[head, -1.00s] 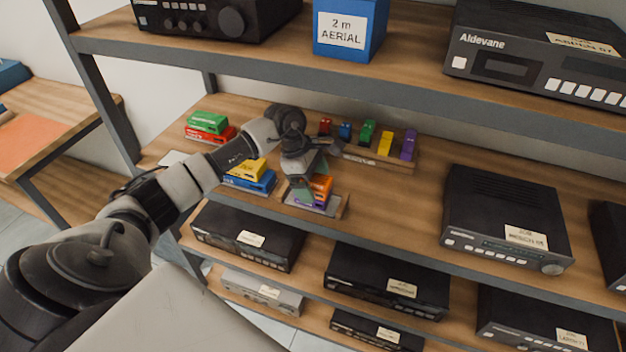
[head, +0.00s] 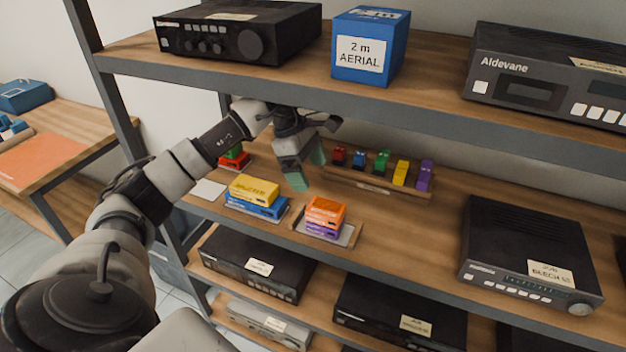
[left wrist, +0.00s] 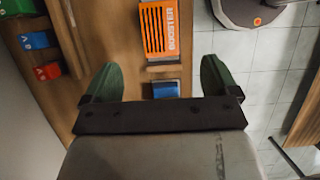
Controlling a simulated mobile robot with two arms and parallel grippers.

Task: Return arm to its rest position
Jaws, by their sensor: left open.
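My left arm reaches in from the left to the middle shelf (head: 400,212). My left gripper (head: 308,172) is open and empty, above the shelf behind the stacked boxes and below the upper shelf. In the left wrist view its two green fingertips (left wrist: 160,82) stand apart with nothing held between them. An orange box (head: 326,211) lies on a purple box (head: 322,230) on a small tray in front of the gripper. The orange box also shows in the left wrist view (left wrist: 165,28), beyond the fingers. My right gripper is not in view.
The upper shelf edge (head: 300,78) runs close above my gripper. A rack of small coloured pieces (head: 375,186) stands right of it. Yellow (head: 254,190) and blue boxes are stacked to the left. A black radio (head: 530,255) stands at right.

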